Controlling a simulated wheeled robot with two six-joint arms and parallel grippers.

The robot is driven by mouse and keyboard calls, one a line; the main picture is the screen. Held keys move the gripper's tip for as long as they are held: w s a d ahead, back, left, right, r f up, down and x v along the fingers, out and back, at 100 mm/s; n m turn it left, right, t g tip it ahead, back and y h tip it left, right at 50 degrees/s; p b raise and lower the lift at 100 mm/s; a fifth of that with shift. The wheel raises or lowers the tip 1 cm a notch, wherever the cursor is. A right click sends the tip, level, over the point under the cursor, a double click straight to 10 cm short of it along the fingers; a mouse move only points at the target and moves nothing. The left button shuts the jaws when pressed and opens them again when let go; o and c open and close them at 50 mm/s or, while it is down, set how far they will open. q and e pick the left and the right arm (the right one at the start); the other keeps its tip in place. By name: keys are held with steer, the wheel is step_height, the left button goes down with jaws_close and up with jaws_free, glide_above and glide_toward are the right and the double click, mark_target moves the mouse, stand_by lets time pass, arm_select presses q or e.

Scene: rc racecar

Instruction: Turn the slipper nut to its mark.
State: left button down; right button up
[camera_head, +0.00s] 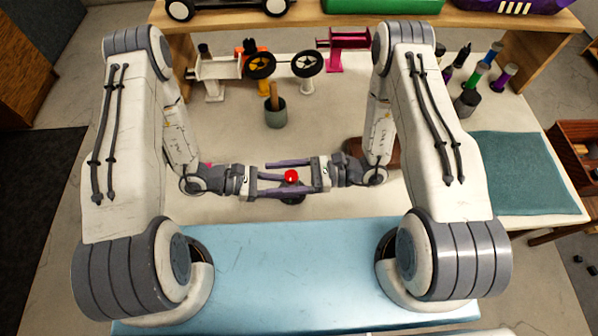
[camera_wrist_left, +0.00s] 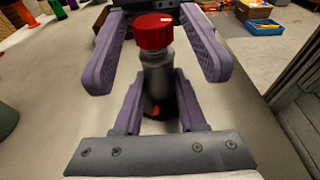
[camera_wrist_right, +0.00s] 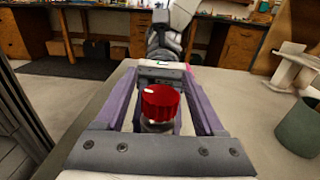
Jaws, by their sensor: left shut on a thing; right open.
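The red ribbed slipper nut (camera_wrist_left: 153,32) sits on top of an upright grey cylindrical body (camera_wrist_left: 158,72). It also shows in the right wrist view (camera_wrist_right: 160,103) and, small, in the head view (camera_head: 291,176). A white mark shows on the nut's top; a small red patch (camera_wrist_left: 155,111) shows lower on the body. My left gripper (camera_wrist_left: 160,88) is shut on the grey body below the nut. My right gripper (camera_wrist_right: 160,78) is open, coming from the opposite side, its fingers on either side of the nut with gaps. The body's base is mostly hidden.
A grey cup (camera_head: 276,118) with a wooden handle stands behind my grippers. Farther back are black wheels (camera_head: 307,64) and a magenta stand (camera_head: 349,41). Several coloured bottles stand at the back right, beyond a teal mat (camera_head: 520,170). The blue front strip (camera_head: 290,270) is clear.

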steer(key=d, duration=1.2)
steer(key=shift+w, duration=0.25)
arm_select(q)
steer(key=shift+c, duration=2)
jaws_free()
steer(key=shift+a, duration=0.1)
steer(key=v, duration=1.2)
steer(key=shift+r, duration=0.1)
